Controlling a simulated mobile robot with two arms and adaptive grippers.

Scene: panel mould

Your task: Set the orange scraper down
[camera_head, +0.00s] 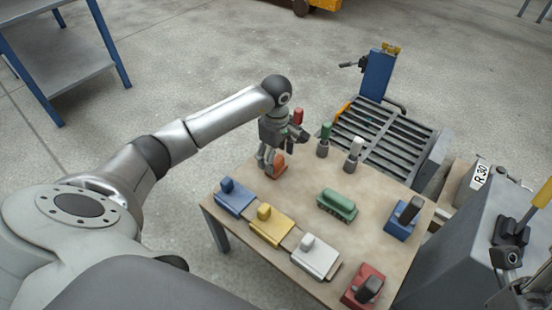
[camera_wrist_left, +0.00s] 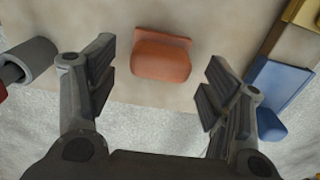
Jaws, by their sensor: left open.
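The orange scraper (camera_head: 279,165) rests on the table near its far left edge, partly hidden by my gripper in the head view. In the left wrist view the scraper (camera_wrist_left: 161,58) lies between and beyond the two fingers, touching neither. My left gripper (camera_head: 268,158) points down over the scraper. In the left wrist view the gripper (camera_wrist_left: 158,95) is open and empty, with a wide gap between its fingers. My right gripper does not show in either view.
The table (camera_head: 300,205) also holds a blue block (camera_head: 234,198), a yellow block (camera_head: 271,226), a white block (camera_head: 314,258), a green brush (camera_head: 337,205), a red block (camera_head: 362,287) and another blue block (camera_head: 402,222). Handled tools stand behind. A slatted metal rack (camera_head: 385,135) adjoins the far side.

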